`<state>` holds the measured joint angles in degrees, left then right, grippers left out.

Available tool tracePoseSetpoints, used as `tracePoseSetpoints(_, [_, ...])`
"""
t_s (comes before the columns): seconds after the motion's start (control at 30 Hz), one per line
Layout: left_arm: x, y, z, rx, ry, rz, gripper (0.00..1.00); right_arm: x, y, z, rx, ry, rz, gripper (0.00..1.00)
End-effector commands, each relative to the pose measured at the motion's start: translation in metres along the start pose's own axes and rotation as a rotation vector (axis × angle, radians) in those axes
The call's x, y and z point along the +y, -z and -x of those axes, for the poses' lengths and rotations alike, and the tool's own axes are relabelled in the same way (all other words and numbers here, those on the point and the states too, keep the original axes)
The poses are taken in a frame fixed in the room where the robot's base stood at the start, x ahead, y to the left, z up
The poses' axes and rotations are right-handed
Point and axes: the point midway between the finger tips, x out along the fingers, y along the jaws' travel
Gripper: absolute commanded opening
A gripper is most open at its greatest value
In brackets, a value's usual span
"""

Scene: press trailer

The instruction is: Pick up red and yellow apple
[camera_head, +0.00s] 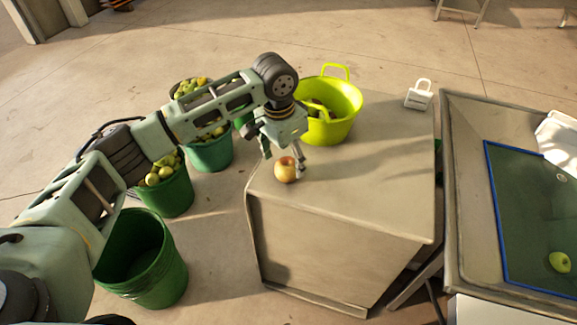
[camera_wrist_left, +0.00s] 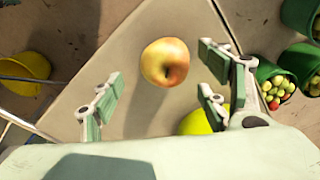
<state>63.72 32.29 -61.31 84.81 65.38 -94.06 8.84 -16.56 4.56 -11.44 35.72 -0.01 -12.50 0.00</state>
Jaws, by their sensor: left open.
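The red and yellow apple (camera_head: 285,170) sits on the top of a grey-beige box-like table (camera_head: 350,190), near its left edge. In the left wrist view the apple (camera_wrist_left: 165,62) shows whole, beyond the fingertips and roughly midway between them. My left gripper (camera_head: 283,157) is just above and behind the apple in the head view. Its fingers are spread apart and empty, as the left wrist view also shows (camera_wrist_left: 158,85). I cannot tell whether any finger touches the apple. My right gripper is not in view.
A yellow-green tub (camera_head: 345,100) stands on the table behind the gripper. A white padlock-shaped object (camera_head: 418,95) is at the back right corner. Green buckets, several with apples (camera_head: 168,190) and one empty (camera_head: 140,258), stand at left. A metal basin (camera_head: 465,200) with a green apple (camera_head: 560,262) is at right.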

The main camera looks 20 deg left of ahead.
Motion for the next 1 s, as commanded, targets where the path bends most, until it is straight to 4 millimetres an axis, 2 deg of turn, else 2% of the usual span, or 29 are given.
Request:
tracePoseSetpoints(0.1, [-0.002,-0.001,-0.013,-0.002,0.001,0.0,0.69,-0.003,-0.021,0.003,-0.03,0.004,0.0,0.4])
tracePoseSetpoints(0.23, [-0.005,-0.002,-0.034,-0.003,0.0,0.001,0.69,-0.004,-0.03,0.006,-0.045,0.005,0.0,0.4])
tracePoseSetpoints(0.4, [-0.005,-0.001,-0.053,0.0,0.0,-0.001,0.69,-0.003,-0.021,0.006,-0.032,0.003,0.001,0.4])
tracePoseSetpoints(0.53, [-0.005,-0.001,-0.056,0.002,0.001,-0.001,0.69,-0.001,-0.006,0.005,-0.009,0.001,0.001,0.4])
tracePoseSetpoints(0.67, [-0.005,-0.001,-0.056,0.001,0.001,-0.001,0.69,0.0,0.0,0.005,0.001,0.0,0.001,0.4])
tracePoseSetpoints(1.0, [-0.005,-0.001,-0.055,0.001,0.001,-0.001,0.4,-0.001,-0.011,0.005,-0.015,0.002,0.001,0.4])
